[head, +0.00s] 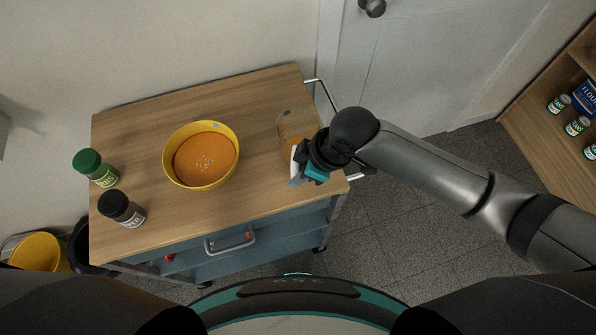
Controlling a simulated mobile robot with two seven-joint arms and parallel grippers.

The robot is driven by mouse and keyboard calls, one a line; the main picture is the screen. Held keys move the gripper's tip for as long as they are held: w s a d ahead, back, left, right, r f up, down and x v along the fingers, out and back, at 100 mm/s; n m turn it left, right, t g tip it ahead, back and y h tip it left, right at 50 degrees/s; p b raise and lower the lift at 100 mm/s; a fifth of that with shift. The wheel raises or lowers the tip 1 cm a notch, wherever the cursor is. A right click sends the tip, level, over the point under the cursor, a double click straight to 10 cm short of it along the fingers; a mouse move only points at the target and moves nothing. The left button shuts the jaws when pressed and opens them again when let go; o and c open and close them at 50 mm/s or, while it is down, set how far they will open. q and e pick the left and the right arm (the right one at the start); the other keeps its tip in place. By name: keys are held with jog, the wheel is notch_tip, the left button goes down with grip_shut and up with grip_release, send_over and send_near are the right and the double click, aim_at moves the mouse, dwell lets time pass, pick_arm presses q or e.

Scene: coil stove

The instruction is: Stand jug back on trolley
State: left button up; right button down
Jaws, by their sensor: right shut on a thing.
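The jug (290,126) is at the right end of the trolley (260,90). It looks see-through, with something orange inside. My right gripper (297,172) is shut on the jug from the right and hides part of it. I cannot tell whether the jug's base touches the wooden top. My left gripper is not in view.
A yellow bowl (170,148) of orange soup stands mid-trolley. A green-lidded jar (95,168) and a black-lidded jar (121,209) stand at the left end. A metal rail (323,90) is at the right end. A shelf (540,113) with cans stands far right.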

jog(key=shift+f, duration=0.1)
jog(key=c, duration=0.8)
grip_release()
jog(key=shift+o, duration=0.2)
jog(key=p+v, duration=0.2)
jog(key=v, duration=1)
